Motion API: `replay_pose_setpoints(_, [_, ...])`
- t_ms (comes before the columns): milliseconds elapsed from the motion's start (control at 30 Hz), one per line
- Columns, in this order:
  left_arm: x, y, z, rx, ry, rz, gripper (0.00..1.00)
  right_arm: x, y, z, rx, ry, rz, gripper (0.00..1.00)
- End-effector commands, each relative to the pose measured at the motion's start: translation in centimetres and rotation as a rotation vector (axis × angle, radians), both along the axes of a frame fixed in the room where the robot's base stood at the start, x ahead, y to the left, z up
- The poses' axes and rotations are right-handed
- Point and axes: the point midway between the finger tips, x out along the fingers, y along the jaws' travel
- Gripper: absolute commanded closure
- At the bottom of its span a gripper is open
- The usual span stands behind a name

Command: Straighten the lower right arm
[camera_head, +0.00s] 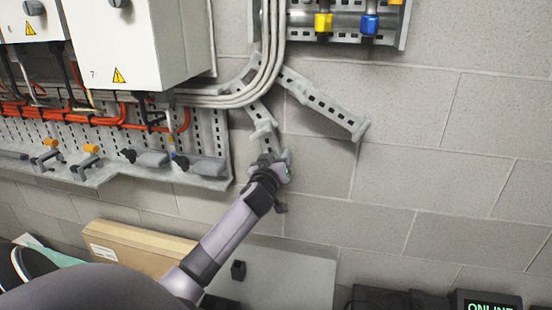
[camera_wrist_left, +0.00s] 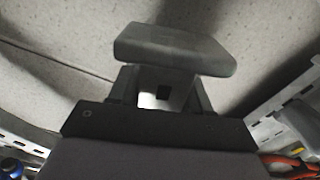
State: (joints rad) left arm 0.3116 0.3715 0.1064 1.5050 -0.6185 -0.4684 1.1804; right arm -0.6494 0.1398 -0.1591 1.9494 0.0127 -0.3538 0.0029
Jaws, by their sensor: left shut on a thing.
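Perforated grey metal arms spread from behind the bundle of grey cables (camera_head: 268,62) on the block wall. One arm (camera_head: 325,105) slopes down to the right and ends in a small flange, free of any gripper. A lower arm (camera_head: 262,122) slants steeply down to my left gripper (camera_head: 271,168). In the left wrist view, my left gripper (camera_wrist_left: 160,88) is shut on this lower arm, just behind its grey end flange (camera_wrist_left: 175,50). A dark slot shows between the fingers. The gripper hides part of the arm's end in the head view. My right gripper is out of view.
White drive cabinets (camera_head: 135,45) and a perforated rail (camera_head: 150,155) with orange cables are on the left. A panel with yellow and blue connectors (camera_head: 370,24) is above. A cardboard box (camera_head: 135,245) stands low. The wall to the right is clear.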

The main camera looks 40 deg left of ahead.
Motion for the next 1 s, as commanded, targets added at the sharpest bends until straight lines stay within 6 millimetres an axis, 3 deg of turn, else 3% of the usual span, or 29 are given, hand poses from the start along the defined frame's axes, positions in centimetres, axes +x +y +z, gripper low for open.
replay_pose_setpoints(433, [1.5, -2.6, 1.5, -0.305, -0.170, 0.000, 1.00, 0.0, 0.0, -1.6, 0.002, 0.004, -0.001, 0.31])
replay_pose_setpoints(900, [1.7, -3.0, 1.9, -0.351, -0.196, -0.002, 1.00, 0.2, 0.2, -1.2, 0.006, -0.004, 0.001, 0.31])
replay_pose_setpoints(933, [1.7, -3.0, 1.9, -0.350, -0.196, -0.003, 0.42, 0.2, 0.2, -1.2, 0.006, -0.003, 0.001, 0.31])
replay_pose_setpoints(967, [1.7, -3.0, 1.9, -0.350, -0.196, -0.002, 0.32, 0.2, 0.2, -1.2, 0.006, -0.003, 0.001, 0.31])
replay_pose_setpoints(1000, [1.7, -3.0, 1.9, -0.349, -0.196, -0.002, 0.31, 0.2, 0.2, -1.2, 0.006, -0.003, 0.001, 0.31])
